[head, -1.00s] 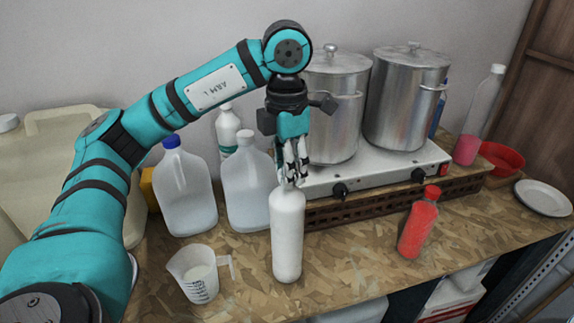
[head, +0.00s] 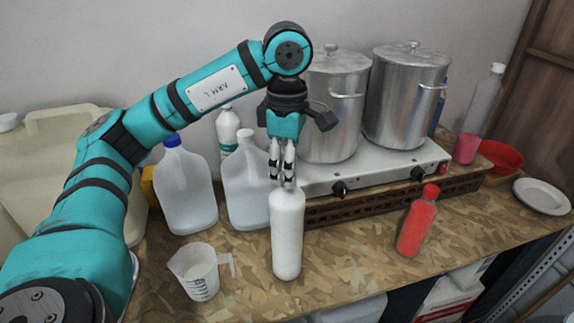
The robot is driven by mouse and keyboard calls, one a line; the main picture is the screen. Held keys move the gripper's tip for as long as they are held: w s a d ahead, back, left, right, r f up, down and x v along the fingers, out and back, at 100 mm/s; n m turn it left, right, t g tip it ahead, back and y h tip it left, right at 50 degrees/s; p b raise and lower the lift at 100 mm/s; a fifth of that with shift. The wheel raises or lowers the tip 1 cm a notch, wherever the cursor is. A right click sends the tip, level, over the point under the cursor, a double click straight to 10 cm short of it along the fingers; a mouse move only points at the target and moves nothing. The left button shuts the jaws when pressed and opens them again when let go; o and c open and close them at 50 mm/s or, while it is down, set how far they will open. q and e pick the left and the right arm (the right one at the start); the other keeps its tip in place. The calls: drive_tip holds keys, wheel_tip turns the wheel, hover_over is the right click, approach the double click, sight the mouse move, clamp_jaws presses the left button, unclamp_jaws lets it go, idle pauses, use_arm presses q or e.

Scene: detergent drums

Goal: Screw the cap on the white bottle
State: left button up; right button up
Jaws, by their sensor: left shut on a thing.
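The white bottle (head: 287,235) stands upright on the wooden worktop in the middle of the head view. My left gripper (head: 283,180) points straight down at the top of this bottle, with its fingers closed around the bottle's mouth. The cap is hidden between the fingertips, so I cannot tell how it sits on the neck. My right gripper is not in view.
A measuring cup (head: 199,273) and two jugs (head: 186,188) (head: 247,175) stand left of the bottle. A red bottle (head: 417,222) is at the right. A stove (head: 385,170) with two steel pots (head: 405,100) is behind. The front worktop between is clear.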

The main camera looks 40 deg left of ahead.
use_arm(q)
drive_tip(key=shift+f, duration=0.1)
drive_tip(key=o, duration=0.5)
drive_tip(key=shift+r, duration=0.25)
drive_tip(key=n+p, duration=0.1)
drive_tip(key=n, duration=0.4)
drive_tip(key=shift+n, duration=0.4)
drive_tip(key=shift+n, duration=0.5)
drive_tip(key=n, duration=0.4)
drive_tip(key=shift+n, duration=0.4)
